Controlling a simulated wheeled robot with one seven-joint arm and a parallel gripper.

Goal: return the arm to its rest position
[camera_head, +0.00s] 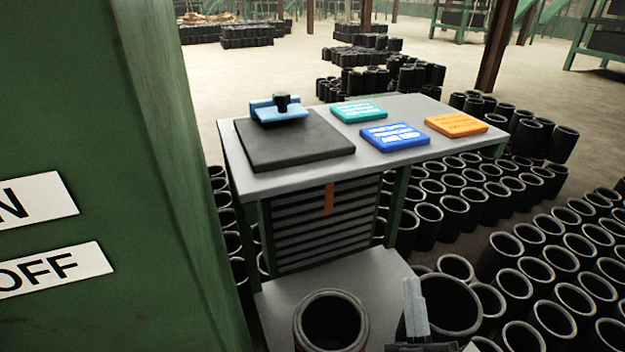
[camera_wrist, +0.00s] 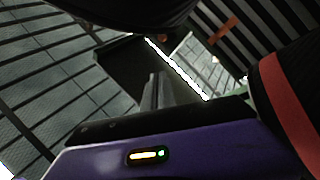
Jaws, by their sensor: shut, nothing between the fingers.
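My gripper (camera_head: 415,305) shows at the bottom of the head view as grey fingers, upright and held together. It is empty. In the wrist view the fingers (camera_wrist: 157,92) point up the picture, closed against each other. A black rubber sleeve (camera_head: 331,322) stands on the low grey shelf (camera_head: 340,277) to the left of the gripper. In the wrist view a black sleeve with a red band (camera_wrist: 290,105) is close on the right, and a dark rounded thing (camera_wrist: 125,10) fills the top. Most of my arm is out of the head view.
A table (camera_head: 300,178) stands ahead with a black pad (camera_head: 300,145), a light blue block with a black knob (camera_head: 280,108), and teal (camera_head: 358,112), blue (camera_head: 395,136) and orange (camera_head: 456,125) signs. Black sleeves (camera_head: 560,300) crowd the right floor. A green panel (camera_head: 110,130) blocks the left.

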